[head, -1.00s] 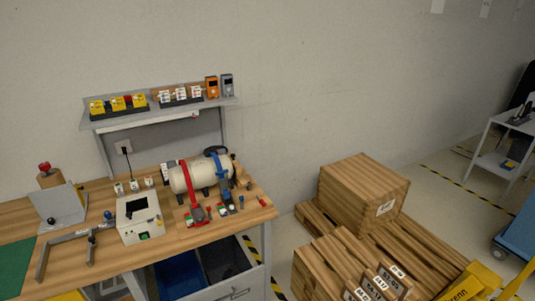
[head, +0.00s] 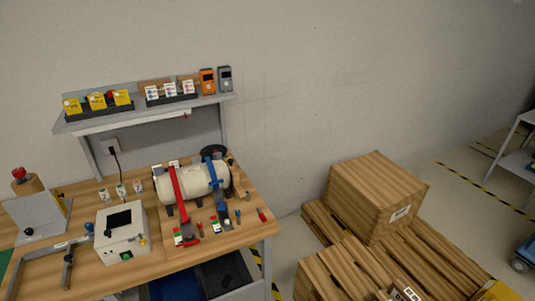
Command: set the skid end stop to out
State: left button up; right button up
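I cannot make out a skid end stop for certain in the head view. Stacked wooden skids or planks (head: 425,262) lie on the floor at the lower right, with a wooden box (head: 375,195) bearing a white label on top. Part of a yellow thing (head: 498,291) shows at the bottom right edge, cut off by the frame. A small dark-and-white tag (head: 408,294) sits at the bottom edge before the planks. Neither of my grippers is in view.
A wooden workbench (head: 232,228) on the left carries a white tank (head: 205,184) with red and blue straps, a white box (head: 122,233) and small tools. A shelf (head: 75,125) hangs above. Floor shows between bench and skids.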

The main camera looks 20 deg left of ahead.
aim_at(236, 188)
jog(key=u, duration=0.25)
jog(key=i, duration=0.65)
jog(key=u, duration=0.5)
